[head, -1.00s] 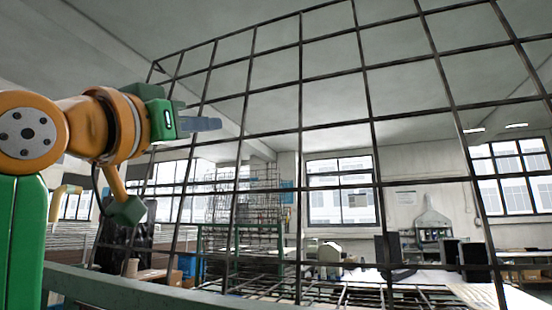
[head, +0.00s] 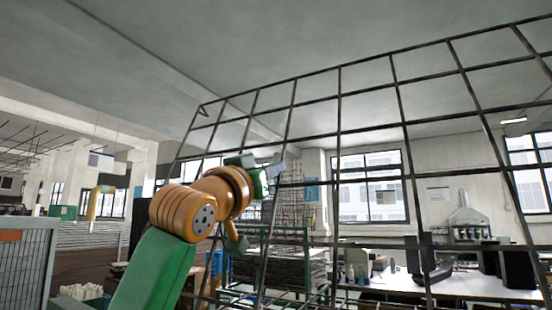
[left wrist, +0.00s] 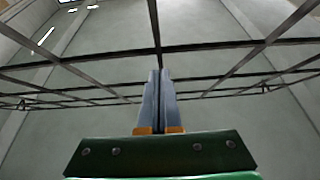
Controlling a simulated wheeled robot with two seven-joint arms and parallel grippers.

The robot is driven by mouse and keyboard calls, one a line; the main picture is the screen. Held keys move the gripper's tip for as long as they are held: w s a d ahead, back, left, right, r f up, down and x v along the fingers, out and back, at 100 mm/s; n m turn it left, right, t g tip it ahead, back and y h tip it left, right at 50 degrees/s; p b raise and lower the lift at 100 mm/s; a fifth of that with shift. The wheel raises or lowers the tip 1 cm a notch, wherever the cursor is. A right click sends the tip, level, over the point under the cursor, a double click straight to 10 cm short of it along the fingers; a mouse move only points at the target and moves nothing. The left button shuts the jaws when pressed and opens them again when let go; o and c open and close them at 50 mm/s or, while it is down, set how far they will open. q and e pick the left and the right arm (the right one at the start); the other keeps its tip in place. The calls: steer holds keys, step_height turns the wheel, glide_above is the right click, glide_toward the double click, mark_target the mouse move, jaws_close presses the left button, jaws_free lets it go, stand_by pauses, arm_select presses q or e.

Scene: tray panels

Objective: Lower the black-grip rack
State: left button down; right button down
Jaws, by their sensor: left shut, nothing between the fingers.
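The rack is a large dark wire grid (head: 340,100), raised and tilted, filling the right and middle of the head view. Its top edge slopes up to the right, and its lower part runs out of the picture. No black grip can be made out on it. My left gripper (head: 277,170) is at the left part of the grid, below its top edge. In the left wrist view its grey fingers (left wrist: 160,75) are together with nothing between them, and grid bars cross just beyond the tips. I cannot tell whether they touch a bar. My right gripper is out of view.
A white worktable (head: 450,283) with dark equipment stands behind the grid at the right. A green-framed shelf (head: 290,235) stands behind the middle. A grey mesh panel (head: 22,265) is at the lower left. Open air lies above the grid.

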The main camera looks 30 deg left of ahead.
arm_select(q)
steer(key=shift+w+f, duration=0.35)
steer(key=shift+w, duration=0.25)
steer(key=shift+s, duration=0.1)
steer(key=w, duration=0.1)
steer(key=w+f, duration=0.1)
steer(key=w, duration=0.2)
steer(key=shift+w+f, duration=0.3)
steer(key=shift+w, duration=0.05)
steer(key=shift+s, duration=0.15)
